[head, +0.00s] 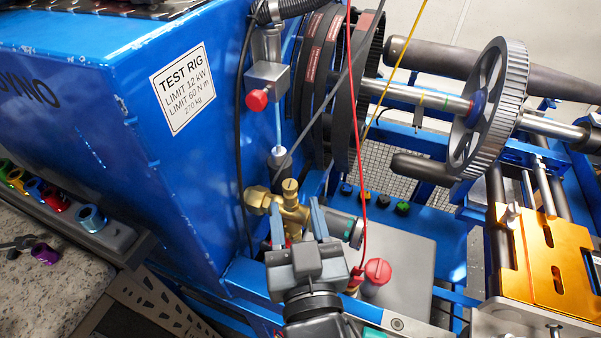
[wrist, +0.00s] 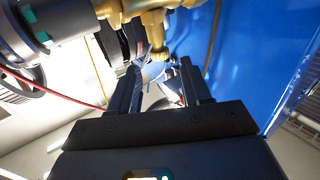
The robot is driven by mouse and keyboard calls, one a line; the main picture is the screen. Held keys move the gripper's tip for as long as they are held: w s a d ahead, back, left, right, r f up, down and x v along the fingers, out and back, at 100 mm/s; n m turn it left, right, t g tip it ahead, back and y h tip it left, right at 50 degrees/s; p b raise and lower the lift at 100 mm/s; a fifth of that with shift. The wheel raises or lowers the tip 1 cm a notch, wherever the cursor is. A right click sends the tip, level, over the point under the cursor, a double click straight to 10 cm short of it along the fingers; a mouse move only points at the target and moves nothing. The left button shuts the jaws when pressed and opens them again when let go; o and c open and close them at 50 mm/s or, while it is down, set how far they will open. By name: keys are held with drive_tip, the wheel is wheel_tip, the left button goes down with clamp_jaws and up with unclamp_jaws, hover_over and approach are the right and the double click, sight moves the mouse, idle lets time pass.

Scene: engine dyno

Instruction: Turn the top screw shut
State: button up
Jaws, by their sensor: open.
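The brass valve (head: 287,212) sits against the blue test rig housing, with a slotted brass top screw (head: 290,187) standing up from it. In the wrist view the valve body (wrist: 138,8) shows at the top edge, and the screw (wrist: 160,53) points down into the picture between the finger ends. My gripper (head: 298,212) is open, with its two fingers in front of the valve, and the upper screw stays visible above them. In the wrist view my gripper (wrist: 160,72) shows an empty gap. I cannot tell whether either finger touches the valve.
A dark cylinder with a teal band (head: 345,229) sits right of the valve. A red cable (head: 358,150) hangs just right of my gripper. A red knob (head: 257,100) is above, and a red cap (head: 378,270) is at lower right. Belts and a toothed wheel (head: 490,108) stand behind.

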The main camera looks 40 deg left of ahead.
sight(291, 190)
drive_tip(key=shift+p+x, duration=0.65)
drive_tip(key=shift+x, duration=2.5)
drive_tip(key=shift+c, duration=0.5)
clamp_jaws()
